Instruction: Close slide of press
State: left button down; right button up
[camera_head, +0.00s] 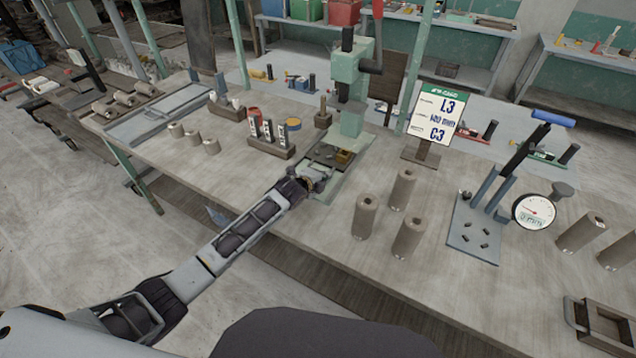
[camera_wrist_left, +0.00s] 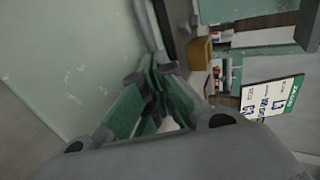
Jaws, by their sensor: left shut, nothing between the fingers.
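The press (camera_head: 349,85) is a pale green column with a dark lever, standing near the far edge of the bench. Its base (camera_head: 330,160) carries a small yellow-brown block (camera_head: 343,157), which also shows in the left wrist view (camera_wrist_left: 200,54). I take this block to be part of the slide; its exact position is hard to tell. My left gripper (camera_head: 318,181) is at the front edge of the press base, its arm reaching in from the lower left. In the left wrist view its green-padded fingers (camera_wrist_left: 155,92) meet at the tips with nothing between them. My right gripper does not show.
Several clay cylinders (camera_head: 397,189) stand right of the press. A sign (camera_head: 437,112) stands behind them, and a gauge fixture (camera_head: 477,226) is further right. Bench space in front of the cylinders is clear.

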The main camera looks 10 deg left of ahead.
aim_at(335, 161)
pick_arm(q)
jog(key=shift+w+d+f, duration=0.1)
jog(key=shift+w+d, duration=0.15)
jog(key=shift+w, duration=0.5)
jog(key=shift+w+d+b, duration=0.25)
jog(key=shift+w+b, duration=0.2)
jog(key=shift+w, duration=0.35)
jog(key=shift+w+d, duration=0.3)
jog(key=shift+w, duration=0.4)
jog(key=shift+w+d+b, duration=0.2)
jog(key=shift+w+b, duration=0.2)
jog(key=shift+w, duration=0.2)
jog(key=shift+w+d+b, duration=0.2)
jog(key=shift+w+b, duration=0.15)
jog(key=shift+w, duration=0.2)
jog(key=shift+w+d, duration=0.2)
jog(key=shift+w, duration=0.2)
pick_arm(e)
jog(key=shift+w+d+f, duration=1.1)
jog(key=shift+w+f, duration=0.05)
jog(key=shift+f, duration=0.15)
